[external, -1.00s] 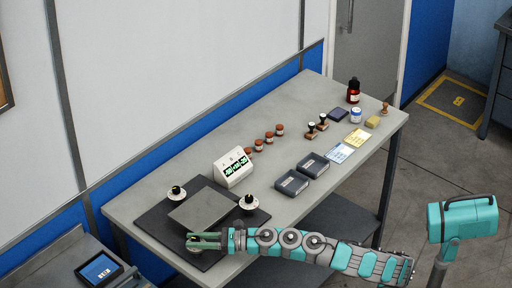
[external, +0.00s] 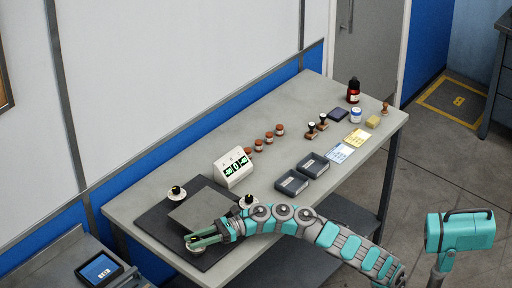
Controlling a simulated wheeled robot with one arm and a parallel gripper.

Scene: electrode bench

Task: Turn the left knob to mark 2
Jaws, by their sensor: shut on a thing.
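My gripper (external: 192,241) is at the near corner of the dark mat (external: 151,215), shut on the near knob (external: 193,247), a pale disc mostly hidden by the fingers. A second knob (external: 176,192), black on a white dial, sits at the far left of the mat. A third knob (external: 248,200) of the same kind is at the right, partly behind my arm. Dial marks are too small to read.
A white box with a lit green display (external: 234,170) stands behind the plate. Two dark trays (external: 291,183) are to the right. Several brown-capped jars (external: 269,138) line the back. Stamps (external: 322,122) and bottles (external: 353,91) stand at the far right.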

